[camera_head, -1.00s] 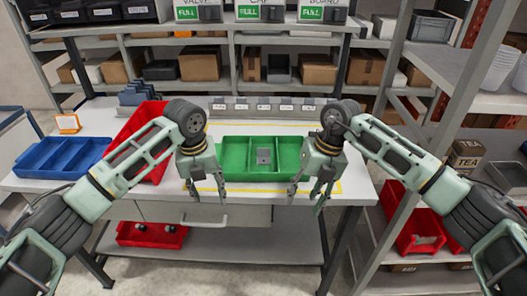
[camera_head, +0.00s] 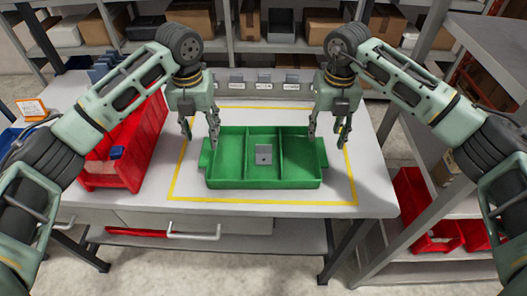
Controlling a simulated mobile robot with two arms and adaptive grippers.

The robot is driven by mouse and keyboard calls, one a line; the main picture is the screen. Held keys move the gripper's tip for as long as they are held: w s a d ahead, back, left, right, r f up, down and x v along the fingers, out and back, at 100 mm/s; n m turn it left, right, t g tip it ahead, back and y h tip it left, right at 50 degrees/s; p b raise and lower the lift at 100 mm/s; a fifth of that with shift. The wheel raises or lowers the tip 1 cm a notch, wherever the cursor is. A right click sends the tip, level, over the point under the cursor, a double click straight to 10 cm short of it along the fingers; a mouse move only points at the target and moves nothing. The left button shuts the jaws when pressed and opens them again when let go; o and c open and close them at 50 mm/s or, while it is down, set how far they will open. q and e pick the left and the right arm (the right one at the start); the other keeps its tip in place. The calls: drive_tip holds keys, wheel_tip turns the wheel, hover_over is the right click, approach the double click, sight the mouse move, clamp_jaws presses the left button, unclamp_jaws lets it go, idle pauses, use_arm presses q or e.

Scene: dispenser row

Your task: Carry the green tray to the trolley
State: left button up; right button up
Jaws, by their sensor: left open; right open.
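The green tray (camera_head: 263,183) lies on the white table inside a yellow outline. It has three compartments and a handle tab on each short side. A grey metal bracket (camera_head: 263,154) stands in its middle compartment. My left gripper (camera_head: 199,140) is open and empty, above the tray's left end. My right gripper (camera_head: 328,134) is open and empty, above and slightly behind the tray's right end. Neither gripper appears to touch the tray. I cannot identify a trolley in this view.
A red bin (camera_head: 125,150) with a small blue part stands left of the tray. A blue tray (camera_head: 10,140) shows at the left edge. A row of grey labelled holders (camera_head: 264,82) lines the table's back. Shelves with boxes stand behind; a grey rack (camera_head: 450,165) with red bins is at right.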

sight(321, 151)
use_arm(q)
drive_tip(key=shift+s+r, duration=0.1)
drive_tip(key=shift+s, duration=0.2)
use_arm(e)
drive_tip(key=shift+s+r, duration=0.1)
drive_tip(key=shift+s, duration=0.2)
use_arm(q)
drive_tip(key=f, duration=0.7)
drive_tip(key=shift+w+f, duration=0.25)
drive_tip(key=shift+f, duration=0.05)
use_arm(e)
drive_tip(key=f, duration=0.7)
drive_tip(key=shift+w+f, duration=0.25)
drive_tip(key=shift+f, duration=0.1)
use_arm(q)
drive_tip(key=shift+w+f, duration=0.15)
drive_tip(key=shift+f, duration=0.2)
use_arm(e)
drive_tip(key=shift+w+f, duration=0.15)
drive_tip(key=shift+f, duration=0.15)
use_arm(q)
drive_tip(key=shift+c, duration=0.6)
use_arm(e)
drive_tip(key=shift+c, duration=0.6)
